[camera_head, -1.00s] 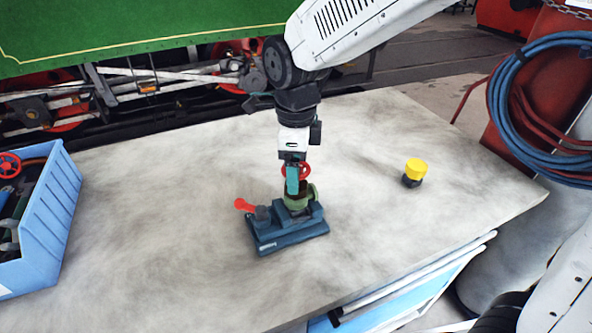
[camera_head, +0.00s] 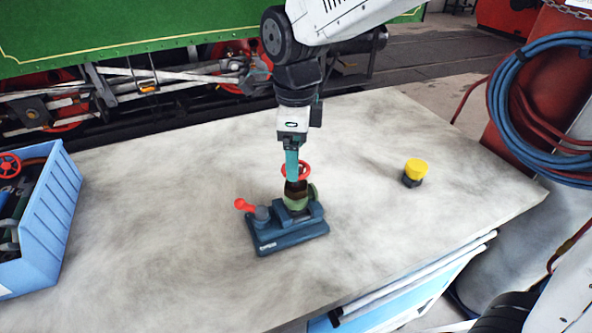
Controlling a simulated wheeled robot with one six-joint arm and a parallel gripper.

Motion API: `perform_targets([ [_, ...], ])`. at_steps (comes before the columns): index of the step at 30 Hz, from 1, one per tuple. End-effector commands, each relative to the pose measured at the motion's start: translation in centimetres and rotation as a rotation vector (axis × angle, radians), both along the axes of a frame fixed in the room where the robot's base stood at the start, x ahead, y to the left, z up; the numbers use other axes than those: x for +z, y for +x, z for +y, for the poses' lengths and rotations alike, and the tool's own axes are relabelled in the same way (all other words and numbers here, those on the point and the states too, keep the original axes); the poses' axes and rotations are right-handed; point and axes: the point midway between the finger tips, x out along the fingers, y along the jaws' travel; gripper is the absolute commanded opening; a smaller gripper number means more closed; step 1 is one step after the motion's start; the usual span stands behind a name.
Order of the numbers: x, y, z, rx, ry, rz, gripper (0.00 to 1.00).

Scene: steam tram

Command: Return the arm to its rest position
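My gripper (camera_head: 292,178) hangs pointing down over the middle of the bench, with a teal finger seen edge-on. Its tip overlaps the valve's upper part in this view, just left of the red handwheel (camera_head: 303,170); I cannot tell whether it touches. Whether the fingers are open or shut is hidden by this angle. The valve's green body (camera_head: 296,204) stands upright in a blue vise (camera_head: 290,236) with a red-ended handle (camera_head: 244,205).
The pale bench top (camera_head: 150,240) is mostly clear. A blue bin (camera_head: 48,225) of parts stands at the left. A yellow-topped black object (camera_head: 415,172) stands at the right. The green tram (camera_head: 130,25) is behind the bench, and a blue hose coil (camera_head: 505,105) hangs at the right.

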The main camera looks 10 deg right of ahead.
Motion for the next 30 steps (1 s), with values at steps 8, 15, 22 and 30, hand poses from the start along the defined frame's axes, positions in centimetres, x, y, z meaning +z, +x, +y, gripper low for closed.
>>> perform_targets([
  [8, 1.3, 0.0, 0.0, 0.000, 0.000, 0.000, 0.84],
  [15, 1.4, 0.0, 0.0, 0.000, 0.000, 0.000, 0.84],
  [22, 1.4, 0.0, 0.0, 0.016, 0.000, 0.000, 0.84],
  [30, 0.4, -1.6, -0.9, 0.500, -0.013, 0.052, 0.84],
])
